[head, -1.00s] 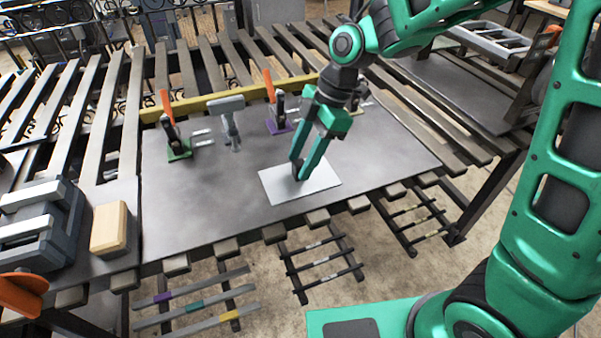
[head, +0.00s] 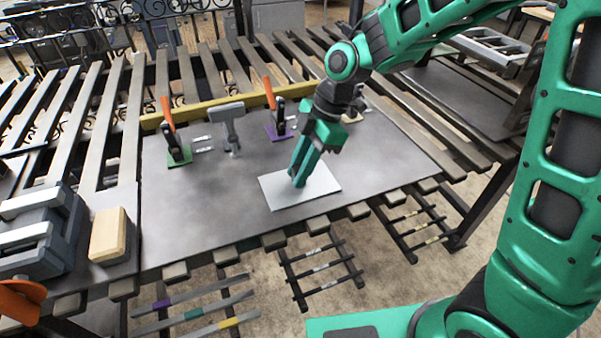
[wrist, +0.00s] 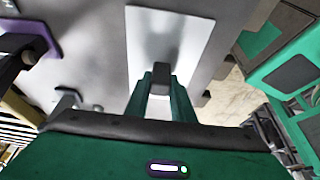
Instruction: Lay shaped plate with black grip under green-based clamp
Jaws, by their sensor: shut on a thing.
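A flat light-grey plate (head: 318,190) lies at the front middle of the dark metal table top. In the wrist view the plate (wrist: 190,40) carries a black grip (wrist: 161,76) that stands between my two fingers. My gripper (head: 298,178) is shut on this grip, and the fingers mostly hide it in the head view. The green-based clamp (head: 178,152), with an orange handle, stands at the back left, well away from the plate. I cannot tell whether the plate touches the table.
A purple-based clamp (head: 279,130) and a grey post with a flat head (head: 229,120) stand at the back. A wooden block (head: 110,235) and a grey vise (head: 40,235) are at the left. A yellow bar (head: 190,113) runs behind. The table's left middle (head: 190,215) is clear.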

